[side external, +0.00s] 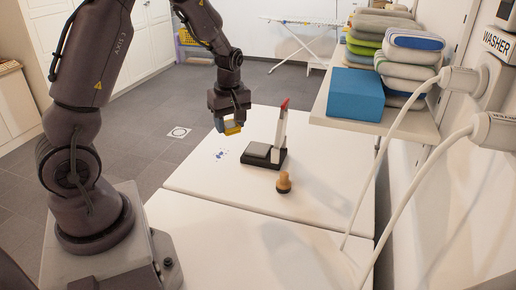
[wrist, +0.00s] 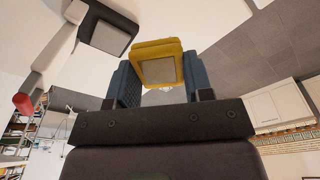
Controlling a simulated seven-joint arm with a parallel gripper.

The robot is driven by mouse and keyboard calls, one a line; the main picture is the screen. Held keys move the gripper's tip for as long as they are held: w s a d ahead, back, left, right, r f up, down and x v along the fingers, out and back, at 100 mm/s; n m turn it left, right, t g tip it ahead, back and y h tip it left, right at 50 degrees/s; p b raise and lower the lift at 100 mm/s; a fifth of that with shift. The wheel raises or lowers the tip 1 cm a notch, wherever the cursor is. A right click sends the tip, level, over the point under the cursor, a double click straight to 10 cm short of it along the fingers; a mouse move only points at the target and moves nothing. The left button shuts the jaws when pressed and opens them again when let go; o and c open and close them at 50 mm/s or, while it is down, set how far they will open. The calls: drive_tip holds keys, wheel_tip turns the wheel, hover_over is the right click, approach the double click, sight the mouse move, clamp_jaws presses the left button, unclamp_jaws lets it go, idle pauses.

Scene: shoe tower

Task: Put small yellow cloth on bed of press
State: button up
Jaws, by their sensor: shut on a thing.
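The small yellow cloth (side external: 233,130) is in my gripper (side external: 228,122), held in the air above the far left part of the white table. In the wrist view the yellow cloth (wrist: 158,48) is a folded block with a pale square face, pinched between two blue-grey fingers (wrist: 158,80). The press (side external: 264,163) has a black base, a grey pad as its bed (side external: 257,150), and a raised white arm with a red tip (side external: 285,103). The press is open, and its bed is bare. My gripper is up and to the left of it. The press bed (wrist: 108,38) also shows at upper left in the wrist view.
A wooden knob-shaped stamp (side external: 283,182) stands in front of the press. A small blue print (side external: 220,154) marks the table to its left. A shelf (side external: 385,122) at right carries a blue box (side external: 355,94) and folded towels (side external: 412,62). White cables (side external: 408,110) hang over the table's right side.

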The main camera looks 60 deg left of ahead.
drive_tip(key=shift+w+a+f, duration=0.1)
drive_tip(key=shift+w+a, duration=0.05)
drive_tip(key=shift+w, duration=0.05)
drive_tip(key=w+a+f, duration=0.4)
drive_tip(key=w+a, duration=0.1)
drive_tip(key=w, duration=0.3)
hover_over(258, 148)
drive_tip(key=shift+m, duration=0.3)
drive_tip(key=f, duration=0.5)
drive_tip(key=shift+s+d, duration=0.25)
drive_tip(key=shift+w+a+f, duration=0.2)
drive_tip(key=shift+w+f, duration=0.05)
drive_tip(key=shift+f, duration=0.1)
drive_tip(key=shift+w+f, duration=0.1)
drive_tip(key=shift+f, duration=1.45)
drive_tip(key=shift+f, duration=0.15)
drive_tip(key=o, duration=0.9)
